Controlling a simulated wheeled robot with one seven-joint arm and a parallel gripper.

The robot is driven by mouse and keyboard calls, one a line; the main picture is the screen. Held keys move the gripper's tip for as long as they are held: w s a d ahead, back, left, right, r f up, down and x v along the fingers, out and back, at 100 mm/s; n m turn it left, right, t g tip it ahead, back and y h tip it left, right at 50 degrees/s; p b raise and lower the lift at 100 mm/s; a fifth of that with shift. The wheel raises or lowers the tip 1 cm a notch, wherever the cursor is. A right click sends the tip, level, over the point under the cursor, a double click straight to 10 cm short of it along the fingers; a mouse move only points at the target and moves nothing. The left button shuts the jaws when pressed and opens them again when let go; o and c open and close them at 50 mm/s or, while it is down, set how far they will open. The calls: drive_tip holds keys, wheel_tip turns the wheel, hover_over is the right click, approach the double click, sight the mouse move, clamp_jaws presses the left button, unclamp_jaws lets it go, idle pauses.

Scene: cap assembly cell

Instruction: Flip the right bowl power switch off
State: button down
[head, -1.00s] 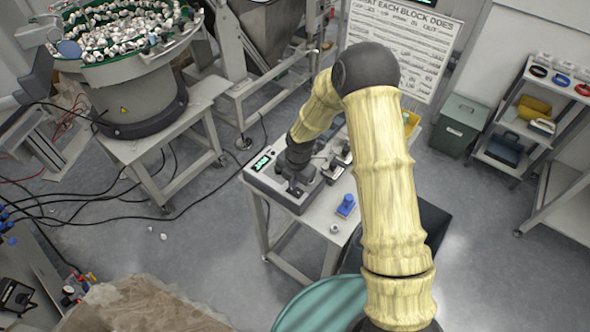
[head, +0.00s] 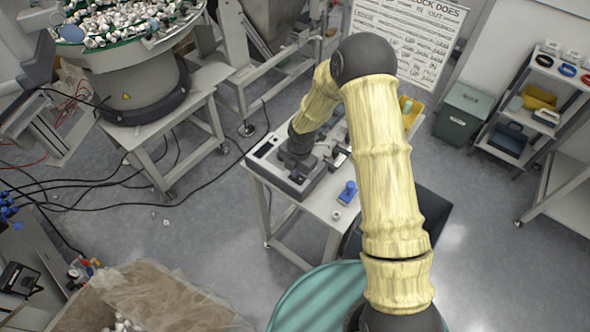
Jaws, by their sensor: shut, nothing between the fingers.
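A grey control box (head: 262,166) sits on the left end of a small white table (head: 322,208). Its small display (head: 263,149) looks dark. My gripper (head: 297,177) is over the right part of this box, pointing down, with its fingers shut and empty. It is at or just above the box top; I cannot tell whether it touches. The power switch is too small or hidden behind the gripper to make out.
A blue block-like part (head: 348,192) and a small white ring (head: 336,215) lie on the table's front right. A large bowl feeder (head: 140,85) full of caps stands at the back left. Black cables (head: 110,207) run over the floor at left.

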sight(301, 179)
drive_tip(key=shift+s+d+r, duration=0.1)
drive_tip(key=shift+s+d, duration=0.35)
drive_tip(key=shift+d, duration=0.2)
drive_tip(key=shift+r, duration=0.1)
wheel_tip(301, 179, up, 4)
drive_tip(key=p, duration=0.4)
drive_tip(key=shift+s+d+r, duration=0.1)
drive_tip(key=shift+s+r, duration=0.05)
drive_tip(key=shift+d+r+b, duration=0.1)
drive_tip(key=shift+r+b, duration=0.2)
drive_tip(key=shift+b, duration=0.2)
wheel_tip(301, 179, up, 9)
drive_tip(key=b, duration=0.1)
drive_tip(key=shift+s+d+f, duration=0.15)
drive_tip(key=shift+s+d, duration=0.25)
drive_tip(key=s+d+r+m, duration=0.3)
drive_tip(key=s+d+m, duration=0.1)
drive_tip(key=m, duration=0.5)
drive_tip(key=s+d+r+m+t, duration=0.1)
drive_tip(key=s+d+r+m, duration=0.3)
drive_tip(key=s+m, duration=0.3)
drive_tip(key=s+d+r+m+h, duration=0.1)
drive_tip(key=s+d+r+m, duration=0.2)
drive_tip(key=m, duration=0.9)
drive_tip(key=s+d, duration=0.2)
drive_tip(key=shift+s+r+t, duration=0.15)
drive_tip(key=shift+s+t, duration=0.25)
